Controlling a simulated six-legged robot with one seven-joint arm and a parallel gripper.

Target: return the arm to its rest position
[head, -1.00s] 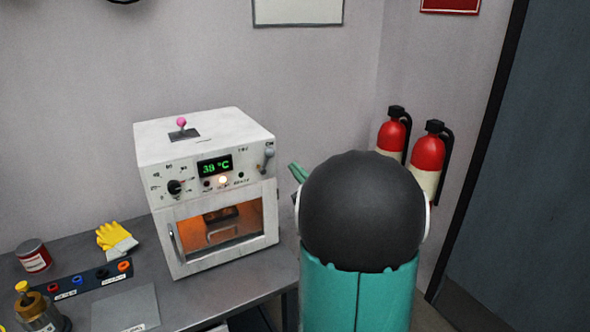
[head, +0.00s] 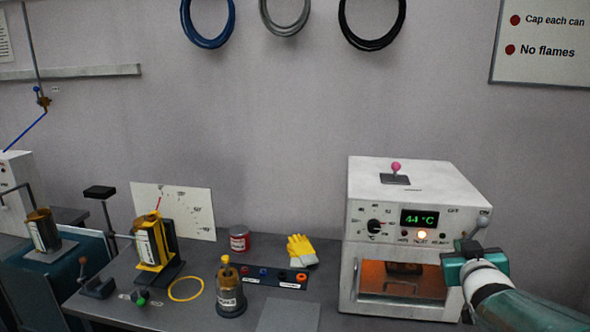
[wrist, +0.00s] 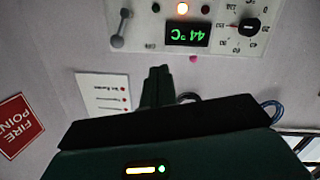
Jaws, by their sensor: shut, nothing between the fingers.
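My gripper (head: 468,246) is at the right of the head view, at the end of my teal arm, by the oven's right front edge. In the wrist view its dark fingers (wrist: 157,78) are together with nothing between them. The white oven (head: 412,180) stands on the bench with its door closed. Its display (head: 419,218) reads 44 °C. The oven's grey lever (head: 480,224) is just above my gripper in the head view and leans toward ON. The wrist view shows the lever (wrist: 121,28) upside down and apart from the fingers.
The grey bench carries a yellow glove (head: 300,250), a red can (head: 239,238), a socket strip (head: 275,277), a brass-topped vessel (head: 230,293) and a yellow-framed tube (head: 152,245). Hose coils (head: 207,25) hang on the wall. The space above the bench's middle is clear.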

